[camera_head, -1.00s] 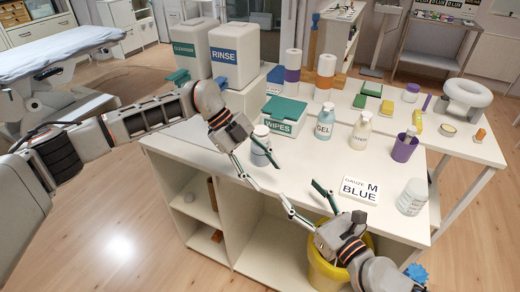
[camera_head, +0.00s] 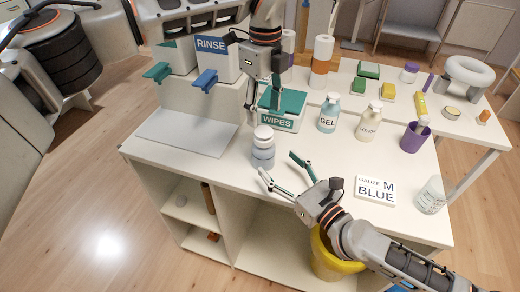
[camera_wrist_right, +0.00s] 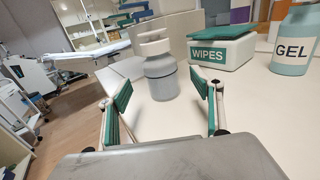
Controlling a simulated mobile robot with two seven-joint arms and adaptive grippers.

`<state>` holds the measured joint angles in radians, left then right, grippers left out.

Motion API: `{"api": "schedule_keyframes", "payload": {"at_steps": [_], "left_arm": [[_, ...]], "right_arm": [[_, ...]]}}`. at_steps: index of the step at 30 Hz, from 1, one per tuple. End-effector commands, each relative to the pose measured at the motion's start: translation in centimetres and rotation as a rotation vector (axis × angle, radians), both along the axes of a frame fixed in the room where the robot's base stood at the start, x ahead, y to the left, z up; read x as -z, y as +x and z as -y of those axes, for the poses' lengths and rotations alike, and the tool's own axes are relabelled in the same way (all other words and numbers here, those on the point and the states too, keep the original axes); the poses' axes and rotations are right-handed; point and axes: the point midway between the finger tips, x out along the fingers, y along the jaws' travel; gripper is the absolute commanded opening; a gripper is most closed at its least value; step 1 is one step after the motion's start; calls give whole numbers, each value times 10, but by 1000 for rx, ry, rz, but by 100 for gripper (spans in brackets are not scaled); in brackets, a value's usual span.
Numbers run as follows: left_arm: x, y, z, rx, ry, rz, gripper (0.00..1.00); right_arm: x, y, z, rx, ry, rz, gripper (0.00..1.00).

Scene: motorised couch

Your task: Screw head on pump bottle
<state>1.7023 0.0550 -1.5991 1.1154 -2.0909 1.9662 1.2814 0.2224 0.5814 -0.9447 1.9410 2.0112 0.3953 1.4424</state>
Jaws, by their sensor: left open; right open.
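The pump bottle (camera_head: 263,158) is small and grey-blue and stands upright on the white counter. A white head (camera_head: 263,133) sits on top of it; I cannot tell how tightly it is seated. The bottle (camera_wrist_right: 161,79) and its white head (camera_wrist_right: 153,42) also show in the right wrist view, ahead of and between the fingers. My right gripper (camera_head: 278,163) is open and empty, with its fingertips just in front of the bottle.
The wipes box (camera_head: 279,122) stands behind the bottle. The gel bottle (camera_head: 328,115) and lotion bottle (camera_head: 369,122) stand to the right, with the gauze box (camera_head: 375,190) nearer. A yellow bin (camera_head: 335,264) is below the counter's front edge. The counter left of the bottle is largely clear.

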Motion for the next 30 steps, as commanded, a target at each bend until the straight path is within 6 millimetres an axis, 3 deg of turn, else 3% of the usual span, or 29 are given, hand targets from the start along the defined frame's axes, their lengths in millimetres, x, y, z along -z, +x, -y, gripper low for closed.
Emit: {"api": "schedule_keyframes", "payload": {"at_steps": [11,24,30], "left_arm": [[0,0,0,0,-1,-1,51],[0,0,0,1,-2,-1,51],[0,0,0,1,-2,-1,51]], "right_arm": [[0,3,-2,0,1,1,65],[0,50,-37,0,0,1,65],[0,61,-45,0,0,0,65]]}}
